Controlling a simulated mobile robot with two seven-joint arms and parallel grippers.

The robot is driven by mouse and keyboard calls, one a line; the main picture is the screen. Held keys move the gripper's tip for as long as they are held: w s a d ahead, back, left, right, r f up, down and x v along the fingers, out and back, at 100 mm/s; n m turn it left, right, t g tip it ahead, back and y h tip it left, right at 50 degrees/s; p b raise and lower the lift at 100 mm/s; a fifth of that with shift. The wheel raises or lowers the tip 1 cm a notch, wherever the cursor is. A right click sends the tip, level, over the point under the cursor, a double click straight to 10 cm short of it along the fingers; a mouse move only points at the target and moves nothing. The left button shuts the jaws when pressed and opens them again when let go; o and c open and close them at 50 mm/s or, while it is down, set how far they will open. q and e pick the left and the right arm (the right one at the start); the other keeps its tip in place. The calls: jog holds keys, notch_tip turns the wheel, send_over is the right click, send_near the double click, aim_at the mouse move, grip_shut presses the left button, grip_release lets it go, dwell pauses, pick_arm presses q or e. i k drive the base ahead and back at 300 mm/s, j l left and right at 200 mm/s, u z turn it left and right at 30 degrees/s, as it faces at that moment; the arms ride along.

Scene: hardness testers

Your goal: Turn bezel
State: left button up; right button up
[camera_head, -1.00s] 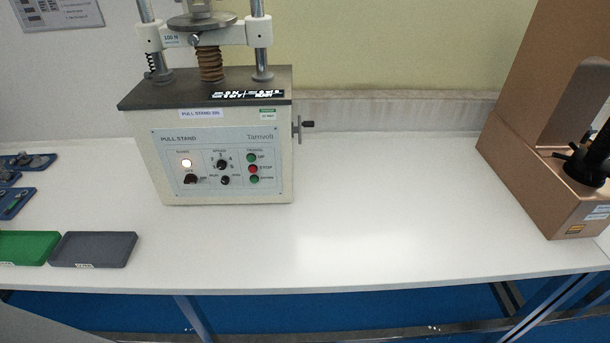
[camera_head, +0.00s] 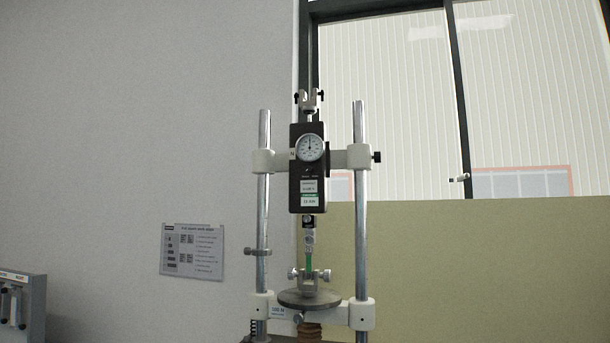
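A round white dial with its bezel (camera_head: 310,148) sits on the upper front of a dark force gauge (camera_head: 309,184). The gauge is upright, clamped to a white crosspiece between two steel columns of the pull stand (camera_head: 361,235). A grip with a green piece (camera_head: 309,264) hangs below the gauge, above a round grey plate (camera_head: 310,298). The dial is small here, and its markings are too fine to read. Neither of my grippers shows in the view.
A printed notice (camera_head: 192,251) is on the grey wall to the left. A grey device (camera_head: 22,306) is at the lower left edge. A window (camera_head: 530,100) and a yellow-green wall panel (camera_head: 480,270) are behind the stand. No bench surface is clearly visible.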

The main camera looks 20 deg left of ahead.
aim_at(310, 148)
jog(key=i+u, duration=0.1)
jog(key=u, duration=0.8)
